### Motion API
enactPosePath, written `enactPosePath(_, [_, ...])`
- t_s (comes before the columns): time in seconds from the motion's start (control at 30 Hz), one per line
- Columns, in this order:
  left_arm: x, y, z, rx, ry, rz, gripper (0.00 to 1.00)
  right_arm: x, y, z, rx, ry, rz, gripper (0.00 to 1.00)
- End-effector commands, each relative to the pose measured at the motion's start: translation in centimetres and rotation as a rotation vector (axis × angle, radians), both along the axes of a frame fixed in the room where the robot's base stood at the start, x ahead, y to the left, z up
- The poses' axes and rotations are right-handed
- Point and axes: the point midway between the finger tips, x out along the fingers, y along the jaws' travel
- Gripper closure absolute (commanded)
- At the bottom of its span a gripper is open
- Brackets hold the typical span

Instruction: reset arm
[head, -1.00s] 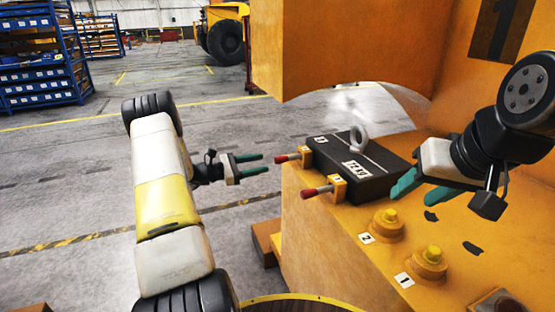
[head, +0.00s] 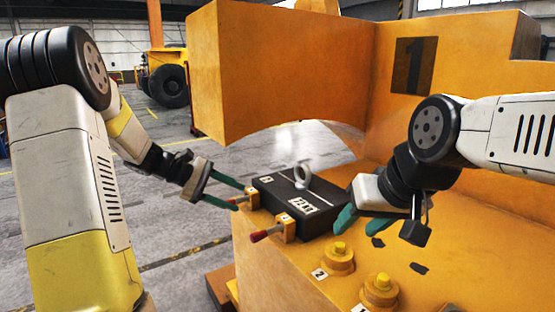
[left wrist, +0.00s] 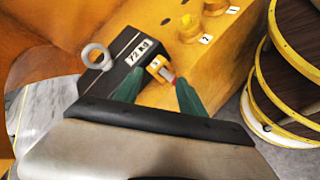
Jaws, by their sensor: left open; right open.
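My left gripper (head: 230,193) is open and empty in the head view, at the left end of the black casting. Its green fingers also show in the left wrist view (left wrist: 158,92), pointing toward a red-handled clamp (left wrist: 160,70); I cannot tell whether they touch it. My right gripper (head: 349,207) is open at the right end of the casting, its fingers partly hidden. The black 72 KG casting (head: 277,199) lies on the orange machine with its grey lifting eye (head: 303,176) upright. In the left wrist view the casting (left wrist: 116,66) lies beyond my fingers.
A second red-handled clamp (head: 284,228) stands at the casting's near side. Yellow-capped bolts (head: 339,254) rise from the orange machine (head: 290,60), whose wall stands behind. Round wooden reels (left wrist: 296,70) with yellow rims show in the left wrist view. Grey floor (head: 165,220) lies open at left.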

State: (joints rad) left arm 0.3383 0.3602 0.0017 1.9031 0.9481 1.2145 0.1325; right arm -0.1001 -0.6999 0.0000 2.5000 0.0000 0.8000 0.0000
Motion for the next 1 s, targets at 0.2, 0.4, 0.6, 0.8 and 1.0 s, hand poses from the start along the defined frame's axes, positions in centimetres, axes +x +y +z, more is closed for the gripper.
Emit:
enactPosePath(0.2, [-7.4,-2.1,3.4,0.28,-0.171,-0.187,0.52,0.0,0.0,0.0,0.0,0.0,0.0,0.52])
enactPosePath(0.4, [-13.4,-2.2,5.1,0.529,-0.352,-0.337,0.52,0.0,0.0,0.0,0.0,0.0,0.0,0.52])
enactPosePath(0.6, [-18.5,-1.1,6.2,0.769,-0.559,-0.469,0.52,0.0,0.0,0.0,0.0,0.0,0.0,0.52])
enactPosePath(0.8, [-22.0,0.4,6.7,0.97,-0.753,-0.567,0.52,0.0,0.0,0.0,0.0,0.0,0.0,0.52])
enactPosePath(1.0, [-23.4,1.2,6.9,1.07,-0.855,-0.61,0.52,0.0,0.0,0.0,0.0,0.0,0.0,0.52])
